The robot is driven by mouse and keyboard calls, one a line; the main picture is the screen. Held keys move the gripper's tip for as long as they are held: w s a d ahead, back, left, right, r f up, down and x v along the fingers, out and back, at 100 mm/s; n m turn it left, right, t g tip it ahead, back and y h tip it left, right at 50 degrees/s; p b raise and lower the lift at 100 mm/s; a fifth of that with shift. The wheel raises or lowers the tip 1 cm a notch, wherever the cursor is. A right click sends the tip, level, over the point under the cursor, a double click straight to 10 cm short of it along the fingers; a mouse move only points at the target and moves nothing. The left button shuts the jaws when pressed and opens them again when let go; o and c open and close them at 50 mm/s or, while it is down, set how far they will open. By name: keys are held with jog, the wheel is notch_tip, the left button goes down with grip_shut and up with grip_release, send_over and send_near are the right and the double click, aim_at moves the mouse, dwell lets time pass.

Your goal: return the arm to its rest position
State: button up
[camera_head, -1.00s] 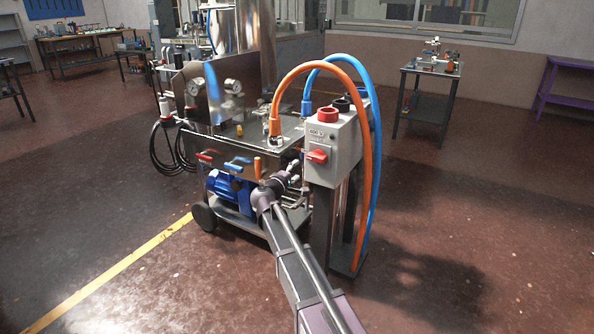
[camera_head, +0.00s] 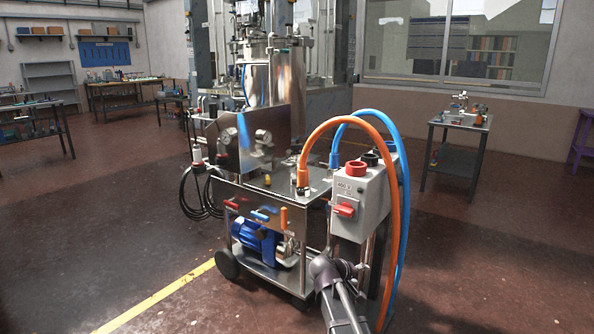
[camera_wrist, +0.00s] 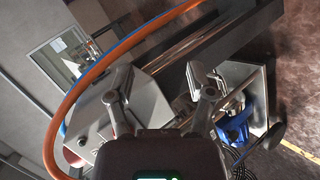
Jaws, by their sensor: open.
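My gripper (camera_wrist: 162,88) shows in the wrist view with its two fingers spread apart and nothing between them. In the head view my arm enters at the bottom, right of centre, in front of the wheeled steel cart (camera_head: 268,212). The gripper's fingers cannot be made out there. In the wrist view an orange hose (camera_wrist: 92,72) arcs close by on the left, and the cart's blue motor (camera_wrist: 234,128) lies beyond the fingers on the right. I cannot tell the exact gap between gripper and cart.
A grey switch box (camera_head: 362,198) with a red handle stands on the cart's right side. Orange (camera_head: 402,200) and blue hoses loop beside it to the floor. A small table (camera_head: 458,124) stands behind right. The floor (camera_head: 110,235) at left is clear, with a yellow line.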

jog(key=s+a+f+m+g+y, duration=0.1)
jog(key=s+f+m+g+y, duration=0.25)
jog(key=s, duration=0.85)
jog(key=s+a+f+m+g+y, duration=0.1)
jog(key=s+f+g+y, duration=0.35)
jog(key=s, duration=0.75)
notch_tip(320, 180, up, 34)
jog(key=t+y+p, duration=0.1)
jog(key=p, duration=3.3)
jog(key=shift+w+a+f, duration=0.2)
jog(key=shift+w, duration=0.2)
